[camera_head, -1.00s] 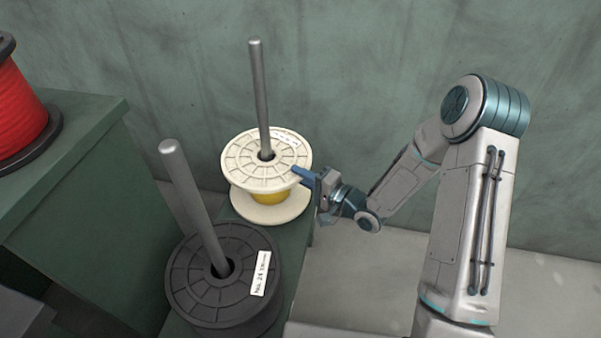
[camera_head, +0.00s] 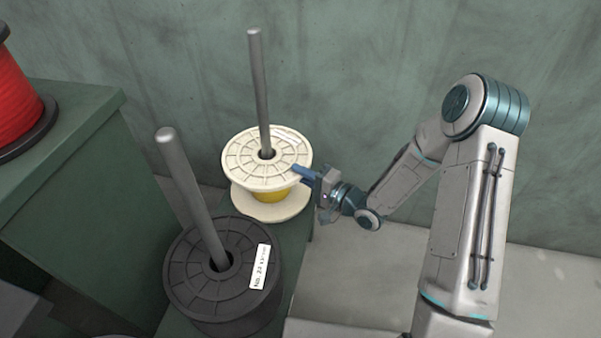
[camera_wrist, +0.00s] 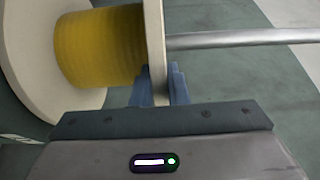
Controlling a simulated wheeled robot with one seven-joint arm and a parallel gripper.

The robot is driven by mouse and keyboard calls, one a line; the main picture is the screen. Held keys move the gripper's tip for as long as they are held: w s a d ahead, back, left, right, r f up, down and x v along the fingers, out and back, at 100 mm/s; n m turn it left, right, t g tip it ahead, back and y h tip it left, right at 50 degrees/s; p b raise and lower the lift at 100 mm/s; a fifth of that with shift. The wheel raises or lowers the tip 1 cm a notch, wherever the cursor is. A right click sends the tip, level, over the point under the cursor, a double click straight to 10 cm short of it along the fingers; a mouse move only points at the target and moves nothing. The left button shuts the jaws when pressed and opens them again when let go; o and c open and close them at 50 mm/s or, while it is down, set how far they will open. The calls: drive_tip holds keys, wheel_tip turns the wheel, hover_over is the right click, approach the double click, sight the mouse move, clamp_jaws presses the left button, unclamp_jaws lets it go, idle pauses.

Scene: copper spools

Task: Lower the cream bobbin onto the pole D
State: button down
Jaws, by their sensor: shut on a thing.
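The cream bobbin (camera_head: 245,158), wound with yellow wire, is around a tall grey pole (camera_head: 261,90) at the back of the green stand. The pole comes up through its centre hole. Whether the bobbin's lower flange touches the stand is hard to tell. My gripper (camera_head: 297,170) is shut on the right edge of the upper flange. In the wrist view the blue fingers (camera_wrist: 163,88) pinch that cream flange (camera_wrist: 154,45), with the yellow winding and the pole (camera_wrist: 240,38) to either side. No letter shows on the pole.
A black spool (camera_head: 195,280) with a white label is around a second pole (camera_head: 190,190) in front. A red spool (camera_head: 15,100) sits on a green cabinet (camera_head: 75,150) at the left. A green wall stands close behind; pale floor is open at the right.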

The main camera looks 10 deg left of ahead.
drive_tip(key=shift+f, duration=0.15)
drive_tip(key=c, duration=1.3)
unclamp_jaws()
drive_tip(key=shift+c, duration=0.2)
drive_tip(key=shift+s+d+f, duration=0.1)
drive_tip(key=shift+f, duration=0.1)
drive_tip(key=p+v, duration=0.2)
drive_tip(key=v, duration=1.1)
drive_tip(key=shift+d+p, duration=0.3)
drive_tip(key=shift+s+r, duration=0.1)
drive_tip(key=shift+r, duration=0.05)
